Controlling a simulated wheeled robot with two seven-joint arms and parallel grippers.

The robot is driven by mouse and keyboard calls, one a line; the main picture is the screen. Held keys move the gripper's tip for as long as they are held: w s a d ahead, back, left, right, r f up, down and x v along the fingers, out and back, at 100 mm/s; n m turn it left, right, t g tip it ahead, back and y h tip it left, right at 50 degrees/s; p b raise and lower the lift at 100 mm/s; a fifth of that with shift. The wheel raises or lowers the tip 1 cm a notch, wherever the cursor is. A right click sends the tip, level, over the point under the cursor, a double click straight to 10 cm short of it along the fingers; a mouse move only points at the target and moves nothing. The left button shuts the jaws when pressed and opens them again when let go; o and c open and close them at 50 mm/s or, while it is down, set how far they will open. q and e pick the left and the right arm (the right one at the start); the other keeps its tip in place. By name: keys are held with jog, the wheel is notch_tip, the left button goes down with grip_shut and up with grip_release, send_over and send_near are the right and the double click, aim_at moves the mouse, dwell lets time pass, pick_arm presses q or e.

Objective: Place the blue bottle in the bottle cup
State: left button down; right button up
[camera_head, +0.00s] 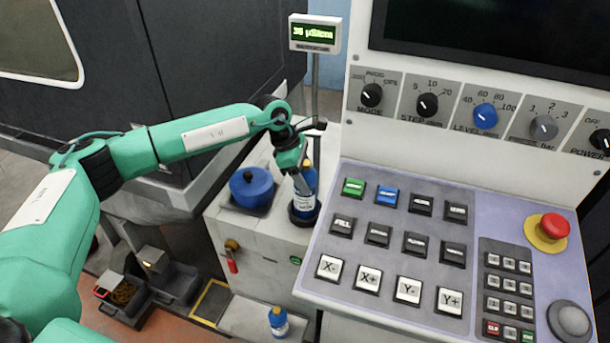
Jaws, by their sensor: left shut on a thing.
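A blue bottle (304,195) with a white label stands upright in the black bottle cup (303,219) on the white bench. My left gripper (300,180) reaches down over the bottle and is shut on it, with the fingers partly hiding its upper part. The bottle's lower end is inside the cup's rim. A second blue bottle (278,321) with a white label stands upright on a low white ledge below the bench. My right gripper is not in view.
A blue lidded pot (252,188) sits left of the cup. A display on a post (315,34) rises behind. The control panel (400,240), with buttons and a red stop knob (553,226), stands close on the right. Bins (125,298) lie low at left.

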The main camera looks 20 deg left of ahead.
pick_arm(q)
jog(key=c, duration=0.5)
grip_release()
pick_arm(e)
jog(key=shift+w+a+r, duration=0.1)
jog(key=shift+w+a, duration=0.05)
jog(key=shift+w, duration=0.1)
pick_arm(q)
jog(key=shift+r, duration=0.15)
jog(key=shift+a+r, duration=0.2)
jog(key=shift+r, duration=0.1)
jog(key=b+v, duration=0.2)
jog(key=v, duration=0.9)
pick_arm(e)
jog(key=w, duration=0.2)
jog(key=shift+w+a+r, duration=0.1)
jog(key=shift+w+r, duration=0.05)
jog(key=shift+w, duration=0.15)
pick_arm(q)
jog(key=shift+r, duration=0.15)
